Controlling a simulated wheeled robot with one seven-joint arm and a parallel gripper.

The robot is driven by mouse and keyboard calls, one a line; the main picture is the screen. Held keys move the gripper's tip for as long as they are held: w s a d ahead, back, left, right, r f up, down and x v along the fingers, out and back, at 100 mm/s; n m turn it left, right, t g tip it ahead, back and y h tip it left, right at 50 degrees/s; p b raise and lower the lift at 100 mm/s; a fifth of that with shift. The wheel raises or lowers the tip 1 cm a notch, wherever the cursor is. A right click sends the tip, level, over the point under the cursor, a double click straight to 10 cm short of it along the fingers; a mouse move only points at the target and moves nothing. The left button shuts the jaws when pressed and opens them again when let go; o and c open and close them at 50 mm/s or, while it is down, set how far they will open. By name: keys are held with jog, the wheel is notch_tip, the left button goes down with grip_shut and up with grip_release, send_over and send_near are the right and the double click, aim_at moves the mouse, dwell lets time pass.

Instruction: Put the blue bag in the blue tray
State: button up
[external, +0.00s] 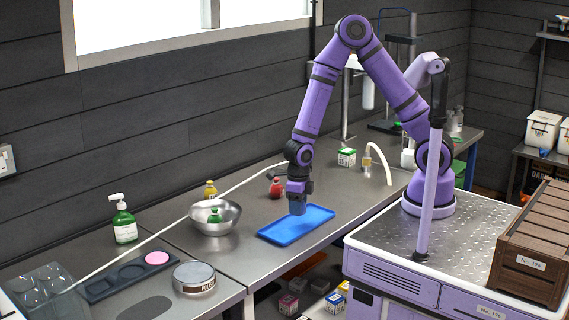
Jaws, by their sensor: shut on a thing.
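The blue tray (283,233) lies flat on the metal bench in the middle of the external view. My gripper (298,197) points down over the tray's back half. It is shut on the blue bag (298,208), a small blue shape just below the fingers. The bag is over the tray's floor. I cannot tell whether its underside touches the tray. The fingers hide the top of the bag.
A metal bowl (216,225) with a green item inside stands left of the tray. A red bag-like item (276,188) and a yellow one (210,190) stand behind. A round tin (194,277) and green pump bottle (123,222) are at left. A tap (378,160) stands at right.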

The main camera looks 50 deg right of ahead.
jog(key=shift+f, duration=1.9)
jog(key=o, duration=0.9)
jog(key=shift+f, duration=0.1)
notch_tip(320, 180, up, 12)
jog(key=shift+w+d+r, duration=0.1)
jog(key=shift+d+r, duration=0.05)
